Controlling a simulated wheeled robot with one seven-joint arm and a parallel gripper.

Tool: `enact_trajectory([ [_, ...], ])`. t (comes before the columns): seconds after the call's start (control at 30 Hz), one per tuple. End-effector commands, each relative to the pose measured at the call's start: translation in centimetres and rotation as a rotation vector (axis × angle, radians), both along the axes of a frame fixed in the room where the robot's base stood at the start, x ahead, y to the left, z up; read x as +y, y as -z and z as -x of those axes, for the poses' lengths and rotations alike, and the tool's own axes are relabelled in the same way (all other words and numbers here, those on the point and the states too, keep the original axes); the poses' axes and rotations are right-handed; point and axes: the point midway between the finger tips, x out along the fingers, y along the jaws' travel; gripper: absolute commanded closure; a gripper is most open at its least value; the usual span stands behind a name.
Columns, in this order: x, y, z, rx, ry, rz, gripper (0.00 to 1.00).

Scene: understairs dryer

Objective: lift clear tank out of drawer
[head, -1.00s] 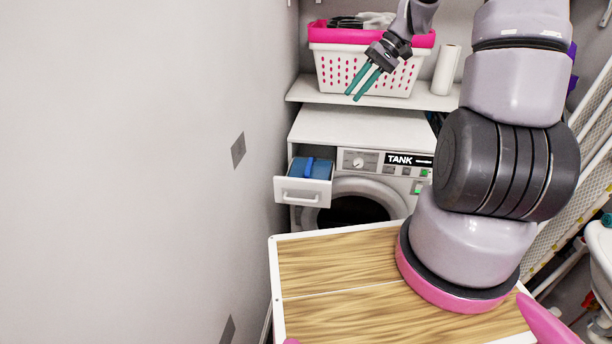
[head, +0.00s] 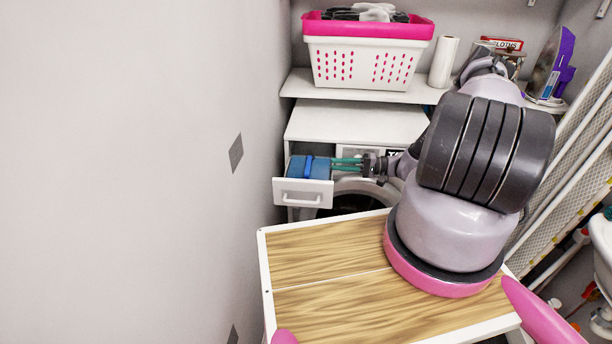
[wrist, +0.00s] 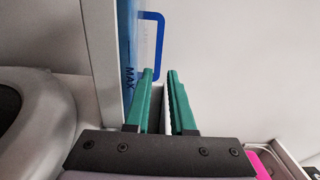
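The tank (head: 298,168), blue with a blue handle (head: 309,166), sits in the open white drawer (head: 287,193) at the left of the dryer. My gripper (head: 333,163) is at the drawer's right side, with its green fingers pointing left toward the tank. In the wrist view the fingers (wrist: 161,75) are apart with nothing visibly held. There the tank (wrist: 127,45) shows as a clear blue strip marked MAX, and its blue handle loop (wrist: 161,40) lies just past the fingertips. I cannot tell whether the fingers touch it.
The dryer (head: 356,200) is partly hidden by my arm. A shelf (head: 300,86) above holds a pink and white basket (head: 362,62), a paper roll (head: 443,62) and an iron (head: 550,70). A wooden-topped table (head: 320,270) stands in front. A wall closes the left side.

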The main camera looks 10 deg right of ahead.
Motion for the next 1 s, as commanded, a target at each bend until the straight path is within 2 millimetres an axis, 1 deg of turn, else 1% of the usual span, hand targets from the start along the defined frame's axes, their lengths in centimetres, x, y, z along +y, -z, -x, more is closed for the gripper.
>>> enact_trajectory([
  [0.07, 0.0, 0.5, 0.0, -0.005, 0.014, -0.012, 0.78],
  [0.17, 0.7, 0.7, -0.2, -0.007, 0.018, -0.017, 0.78],
  [0.4, 4.3, 0.7, -1.2, -0.007, 0.016, -0.015, 0.78],
  [0.63, 6.1, 0.6, -1.7, -0.006, 0.016, -0.015, 0.78],
  [0.8, 8.7, 0.5, -2.1, -0.005, 0.013, -0.015, 0.78],
  [0.9, 9.8, 0.5, -2.5, -0.007, 0.016, -0.014, 0.78],
  [1.0, 10.4, 0.5, -2.8, -0.007, 0.017, -0.014, 0.78],
])
